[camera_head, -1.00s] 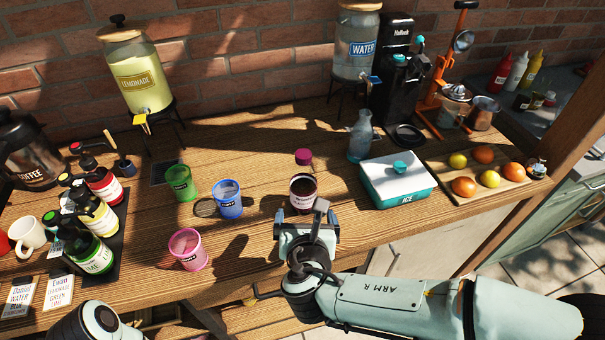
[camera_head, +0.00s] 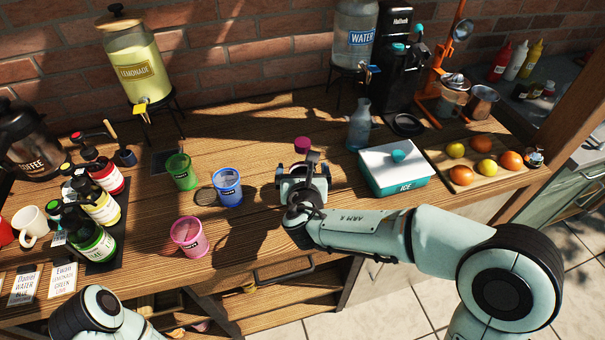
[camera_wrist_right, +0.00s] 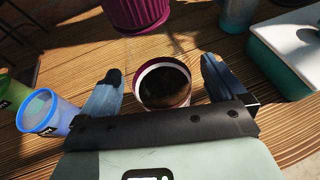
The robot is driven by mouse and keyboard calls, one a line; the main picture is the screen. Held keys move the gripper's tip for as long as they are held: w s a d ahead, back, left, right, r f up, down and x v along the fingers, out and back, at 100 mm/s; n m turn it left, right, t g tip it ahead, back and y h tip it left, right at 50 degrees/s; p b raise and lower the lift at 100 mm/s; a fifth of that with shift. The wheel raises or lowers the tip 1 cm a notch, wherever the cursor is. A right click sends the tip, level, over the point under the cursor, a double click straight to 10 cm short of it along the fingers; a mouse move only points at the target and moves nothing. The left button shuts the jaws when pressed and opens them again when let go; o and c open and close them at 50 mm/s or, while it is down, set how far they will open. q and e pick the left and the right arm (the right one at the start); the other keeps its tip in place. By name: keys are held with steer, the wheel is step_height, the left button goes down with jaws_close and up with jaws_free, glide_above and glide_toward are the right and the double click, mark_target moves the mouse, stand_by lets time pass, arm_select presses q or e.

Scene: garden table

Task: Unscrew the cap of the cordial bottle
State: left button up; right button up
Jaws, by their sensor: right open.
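The cordial bottle, which I take to be the dark open-topped vessel (camera_wrist_right: 165,90), stands between the fingers of my right gripper (camera_wrist_right: 163,73) in the right wrist view. The gripper is open, one finger on each side; I cannot tell whether they touch it. In the head view my right gripper (camera_head: 303,172) hides most of the bottle. My left gripper is out of view.
A blue cup (camera_head: 228,188), a green cup (camera_head: 181,173) and a pink cup (camera_head: 188,238) stand to the left. A teal ice box (camera_head: 395,182) is close on the right, with a glass carafe (camera_head: 359,128) behind it. Several bottles (camera_head: 98,205) stand at far left.

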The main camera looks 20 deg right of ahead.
steer(key=shift+w+d+f, duration=0.15)
steer(key=shift+w+f, duration=0.1)
steer(key=shift+w, duration=0.35)
steer(key=c, duration=1.4)
steer(key=shift+r, duration=0.15)
steer(key=shift+c, duration=0.8)
